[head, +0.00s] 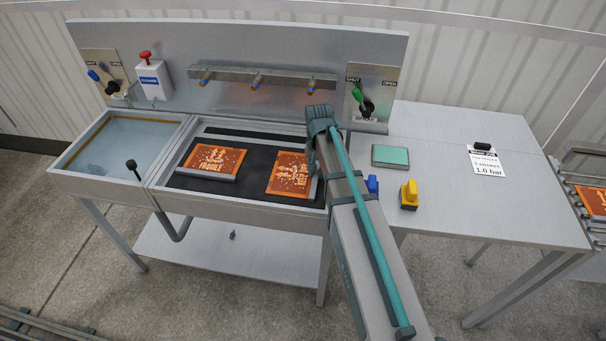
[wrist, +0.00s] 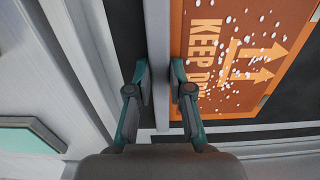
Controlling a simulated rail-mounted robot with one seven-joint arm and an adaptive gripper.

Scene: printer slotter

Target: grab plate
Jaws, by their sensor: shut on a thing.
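Two orange plates lie on the black floor of the metal basin. The left plate (head: 212,160) has white print and specks. The right plate (head: 288,174) reads "KEEP DRY" with arrows and white specks; it also shows in the wrist view (wrist: 240,60). My gripper (wrist: 160,75) is at the right plate's edge, its two fingers shut on the grey bar (wrist: 159,38) along that edge. In the head view my arm hides the gripper's fingertips and part of the basin's right end.
A water-filled sink (head: 125,145) is left of the basin (head: 240,205). A spray bar (head: 260,80) and levers are on the back panel. The side table (head: 480,210) holds a teal pad (head: 390,155), a yellow-and-black item (head: 409,195), a blue item (head: 372,184) and a sign (head: 486,160).

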